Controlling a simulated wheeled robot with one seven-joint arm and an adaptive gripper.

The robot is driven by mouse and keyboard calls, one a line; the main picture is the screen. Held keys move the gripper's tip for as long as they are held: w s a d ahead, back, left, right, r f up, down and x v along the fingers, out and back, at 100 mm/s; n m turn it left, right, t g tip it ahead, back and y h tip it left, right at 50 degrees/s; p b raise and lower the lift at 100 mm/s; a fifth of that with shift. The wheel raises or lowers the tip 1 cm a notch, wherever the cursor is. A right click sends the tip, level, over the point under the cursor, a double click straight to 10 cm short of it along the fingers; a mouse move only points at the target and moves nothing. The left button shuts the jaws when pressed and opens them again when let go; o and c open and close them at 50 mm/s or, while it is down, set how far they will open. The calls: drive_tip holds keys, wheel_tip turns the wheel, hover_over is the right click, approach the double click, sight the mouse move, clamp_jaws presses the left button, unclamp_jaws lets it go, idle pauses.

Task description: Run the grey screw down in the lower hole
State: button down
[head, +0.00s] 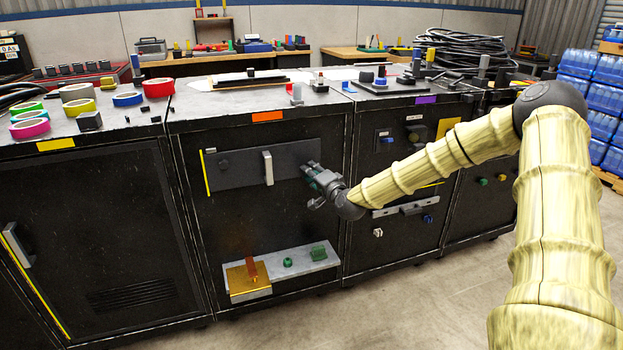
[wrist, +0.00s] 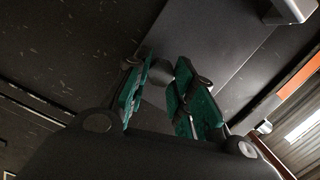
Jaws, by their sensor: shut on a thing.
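My gripper (head: 309,168) is at the right end of a dark grey plate (head: 235,171) on the front of the black cabinet. In the wrist view, its green-padded fingers (wrist: 156,88) are closed around a small round grey piece, the grey screw (wrist: 160,70), against the plate's end (wrist: 205,45). In the head view my gripper hides the screw. The hole under it is hidden, so I cannot tell how deep the screw sits.
A light grey upright handle (head: 268,168) stands out from the plate, left of my gripper. The cabinet face between plate and ledge is clear.

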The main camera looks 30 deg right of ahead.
drive_tip(key=shift+f, duration=0.15)
drive_tip(key=m+b, duration=0.4)
drive_tip(key=b, duration=0.1)
drive_tip(key=shift+f+m+t, duration=0.25)
drive_tip(key=shift+m+t, duration=0.15)
drive_tip(key=shift+b, duration=0.3)
drive_tip(key=m+b, duration=0.1)
drive_tip(key=b, duration=0.1)
drive_tip(key=m+b, duration=0.2)
drive_tip(key=b, duration=0.1)
drive_tip(key=m+b, duration=0.2)
drive_tip(key=shift+w+a+f+t, duration=0.1)
drive_tip(key=shift+f+t, duration=0.2)
